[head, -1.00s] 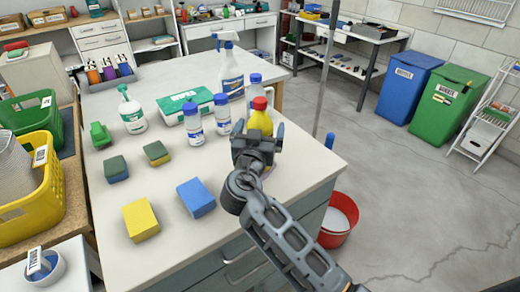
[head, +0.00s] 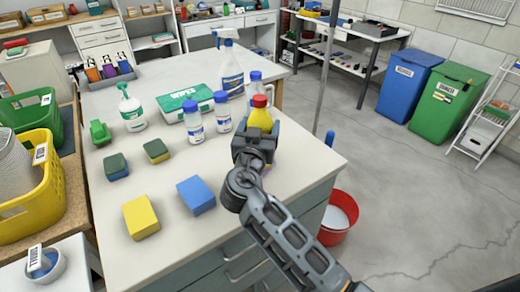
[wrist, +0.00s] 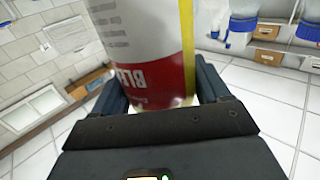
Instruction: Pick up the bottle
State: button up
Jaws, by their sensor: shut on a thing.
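The bottle (head: 260,117) is yellow with a red cap and stands about upright near the right side of the white worktop. My gripper (head: 258,127) is shut on it from the near side, one finger on each side. The gripper hides the lower part of the bottle in the head view, so I cannot tell there whether its base touches the worktop. In the wrist view the bottle (wrist: 142,45) shows a white and red label with upside-down lettering, between the dark fingers (wrist: 160,92).
White bottles with blue caps (head: 194,122) (head: 223,113) and a spray bottle (head: 231,78) stand close behind and left. Sponges (head: 196,196) (head: 141,218) lie on the worktop (head: 170,265) in front. A red bucket (head: 336,220) is on the floor at right.

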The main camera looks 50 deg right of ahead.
grip_shut()
jog(key=shift+r, duration=0.1)
